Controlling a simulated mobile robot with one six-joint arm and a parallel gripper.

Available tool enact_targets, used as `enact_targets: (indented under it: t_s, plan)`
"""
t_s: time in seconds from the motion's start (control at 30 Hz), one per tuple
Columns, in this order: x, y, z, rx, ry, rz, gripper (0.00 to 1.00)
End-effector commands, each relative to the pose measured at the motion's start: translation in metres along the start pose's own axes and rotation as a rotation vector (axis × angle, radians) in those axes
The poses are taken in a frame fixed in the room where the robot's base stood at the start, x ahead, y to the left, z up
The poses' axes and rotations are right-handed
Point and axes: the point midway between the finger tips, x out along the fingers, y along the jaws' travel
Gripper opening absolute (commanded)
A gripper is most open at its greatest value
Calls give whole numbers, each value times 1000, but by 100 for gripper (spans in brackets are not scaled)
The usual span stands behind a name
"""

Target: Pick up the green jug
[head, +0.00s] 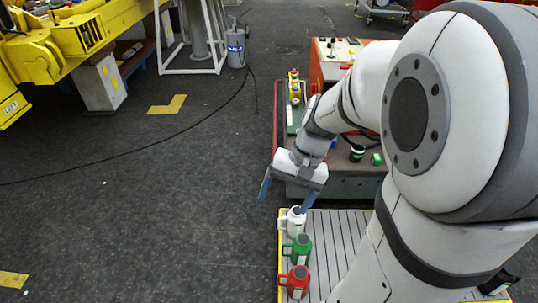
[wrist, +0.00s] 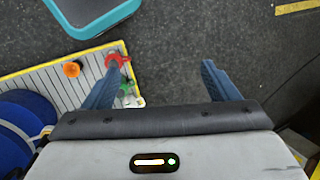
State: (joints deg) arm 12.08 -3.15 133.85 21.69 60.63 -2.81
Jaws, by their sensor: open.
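The green jug (head: 298,249) stands upright on a slatted platform, between a white jug (head: 293,221) and a red jug (head: 296,281) in a row along its left edge. My gripper (head: 287,196) is open and empty, above and beyond the green jug, with one finger close to the white jug in the picture. In the wrist view my gripper (wrist: 160,57) has its fingers wide apart over dark floor. There the green jug (wrist: 127,86) lies just beside the left finger and is partly hidden. The red jug (wrist: 118,59) is near that fingertip.
The platform (head: 283,262) has a yellow rim. A red and grey cart (head: 315,188) with small items stands behind it. In the wrist view an orange item (wrist: 72,69) stands on the platform, and a teal-edged object (wrist: 108,18) lies beyond. Open floor (head: 180,220) is at left.

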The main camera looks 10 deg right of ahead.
Motion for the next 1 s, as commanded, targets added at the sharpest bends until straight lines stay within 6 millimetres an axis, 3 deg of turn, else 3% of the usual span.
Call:
enact_targets:
  t_s: [0.03, 0.33, 0.57, 0.77, 1.0]
  plan:
    - [28, 7, -17, 69, -54, -47, 81]
    - [127, 30, -108, 457, -306, -390, 81]
    - [209, 73, -186, 751, -438, -692, 81]
    - [289, 133, -252, 1001, -501, -979, 81]
    - [396, 226, -309, 1286, -504, -1328, 81]
